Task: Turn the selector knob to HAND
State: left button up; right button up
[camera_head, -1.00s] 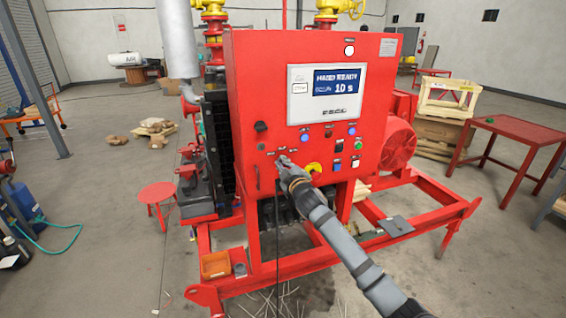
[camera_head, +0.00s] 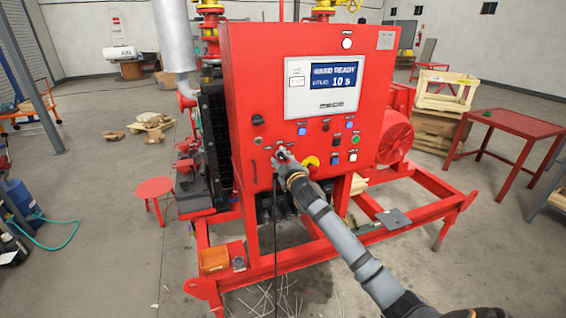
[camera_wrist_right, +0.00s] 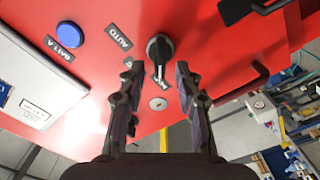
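The selector knob (camera_wrist_right: 160,47) is black with a pale pointer line. It is on the red control panel (camera_head: 238,90), near an AUTO label (camera_wrist_right: 118,37) in the right wrist view. Another label (camera_wrist_right: 163,72) beside it is partly hidden. My right gripper (camera_wrist_right: 155,78) is open, with a finger on each side of the line to the knob. The knob shows clear between and just beyond the fingertips; I see no contact. In the head view my right gripper (camera_head: 282,157) is at the lower left of the panel and covers the knob. My left gripper is not in view.
A dark handle (camera_wrist_right: 245,84) shows beside the gripper. The red skid frame (camera_head: 290,262) runs below.

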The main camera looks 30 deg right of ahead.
jog(key=v, duration=1.1)
jog(key=shift+s, duration=0.35)
jog(key=shift+a, duration=0.1)
